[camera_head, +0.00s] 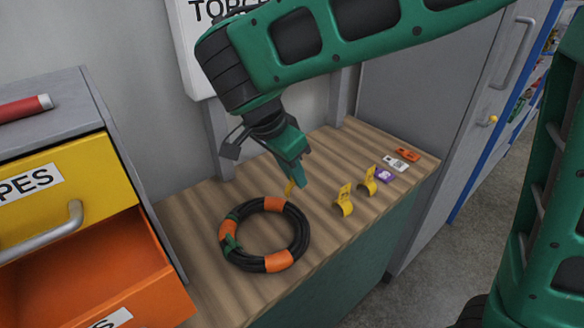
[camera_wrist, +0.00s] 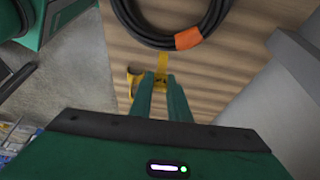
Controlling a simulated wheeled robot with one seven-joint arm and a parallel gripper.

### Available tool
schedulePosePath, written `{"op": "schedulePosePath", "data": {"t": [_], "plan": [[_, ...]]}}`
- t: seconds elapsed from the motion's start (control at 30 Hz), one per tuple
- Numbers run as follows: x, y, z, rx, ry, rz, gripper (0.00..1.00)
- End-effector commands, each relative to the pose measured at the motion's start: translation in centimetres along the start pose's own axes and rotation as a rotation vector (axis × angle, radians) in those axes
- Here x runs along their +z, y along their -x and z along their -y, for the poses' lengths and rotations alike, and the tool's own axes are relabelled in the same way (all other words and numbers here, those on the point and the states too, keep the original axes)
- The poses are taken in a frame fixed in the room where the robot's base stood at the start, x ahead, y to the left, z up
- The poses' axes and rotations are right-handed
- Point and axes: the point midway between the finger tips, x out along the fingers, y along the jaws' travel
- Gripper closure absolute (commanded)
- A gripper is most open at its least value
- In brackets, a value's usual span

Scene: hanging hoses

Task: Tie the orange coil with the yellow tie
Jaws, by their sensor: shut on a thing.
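A black coil with orange bands (camera_head: 297,243) lies flat on the wooden bench. A green piece (camera_head: 230,243) is around its left side. My gripper (camera_head: 296,180) is shut on a yellow tie (camera_head: 289,188), just beyond the coil's back right side. In the wrist view, my gripper (camera_wrist: 162,84) points at the coil (camera_wrist: 150,38), with the held yellow tie (camera_wrist: 162,64) at its fingertips, close to an orange band (camera_wrist: 188,39). I cannot tell whether the tie touches the coil. Two other yellow ties, one nearer (camera_head: 344,201) and one farther (camera_head: 368,182), stand on the bench to the right.
A purple tag (camera_head: 384,174), a white one (camera_head: 395,164) and an orange one (camera_head: 407,155) lie at the bench's right end. An open orange drawer (camera_head: 95,275) and a yellow drawer (camera_head: 60,190) stand at the left. Bare bench (camera_head: 325,160) lies behind the ties.

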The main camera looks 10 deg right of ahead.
Motion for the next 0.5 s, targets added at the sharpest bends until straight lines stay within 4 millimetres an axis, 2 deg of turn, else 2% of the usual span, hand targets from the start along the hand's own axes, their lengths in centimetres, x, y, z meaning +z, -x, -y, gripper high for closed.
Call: {"op": "schedulePosePath", "data": {"t": [0.5], "plan": [[0.47,-0.28,0.01,0.001,0.002,-0.002,1.00]]}}
